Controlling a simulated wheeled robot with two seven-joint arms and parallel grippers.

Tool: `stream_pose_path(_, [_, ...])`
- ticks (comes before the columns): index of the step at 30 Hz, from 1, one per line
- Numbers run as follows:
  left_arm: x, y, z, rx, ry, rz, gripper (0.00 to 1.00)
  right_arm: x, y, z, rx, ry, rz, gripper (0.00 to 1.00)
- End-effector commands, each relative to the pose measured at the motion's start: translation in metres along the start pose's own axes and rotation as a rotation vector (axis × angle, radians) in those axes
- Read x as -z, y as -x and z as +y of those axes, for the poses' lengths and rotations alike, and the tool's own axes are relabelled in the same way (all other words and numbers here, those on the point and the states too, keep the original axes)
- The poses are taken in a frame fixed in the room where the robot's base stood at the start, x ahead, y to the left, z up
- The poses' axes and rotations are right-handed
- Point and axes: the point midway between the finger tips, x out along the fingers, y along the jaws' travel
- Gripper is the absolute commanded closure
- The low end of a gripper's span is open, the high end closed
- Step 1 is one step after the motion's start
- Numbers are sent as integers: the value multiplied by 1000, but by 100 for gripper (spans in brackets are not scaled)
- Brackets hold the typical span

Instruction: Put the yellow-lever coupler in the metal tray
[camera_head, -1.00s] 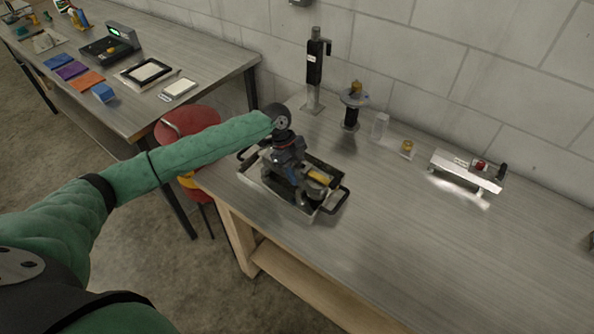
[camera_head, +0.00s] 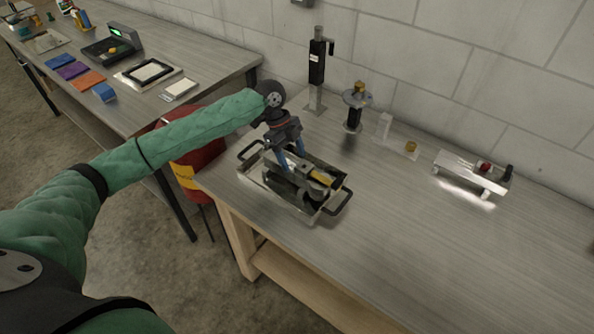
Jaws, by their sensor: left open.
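The metal tray (camera_head: 262,189) stands on the bench, with dark handles at its two ends. The yellow-lever coupler (camera_head: 322,180) lies inside the tray, its yellow lever facing up towards the right end. My left gripper (camera_head: 291,162) is above the left part of the tray, pointing down. Its blue-tipped fingers are apart, just above and behind the coupler, and nothing shows held between them. Whether a finger still touches the coupler is too small to tell. My right gripper is not in view.
Behind the tray stand a black trailer jack (camera_head: 317,62) and a spindle-like part with a disc (camera_head: 354,110). The bench front right is clear.

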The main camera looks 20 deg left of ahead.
Motion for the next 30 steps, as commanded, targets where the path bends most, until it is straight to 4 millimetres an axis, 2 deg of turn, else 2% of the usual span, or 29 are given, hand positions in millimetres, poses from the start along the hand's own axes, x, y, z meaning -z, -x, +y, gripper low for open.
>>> stream_pose_path(6, [-1,34,-1,2,-1,-2,38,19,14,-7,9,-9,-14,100])
stream_pose_path(12, [0,53,0,0,0,-1,38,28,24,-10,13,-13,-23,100])
stream_pose_path(30, [0,58,0,-1,-1,0,38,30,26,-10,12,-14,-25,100])
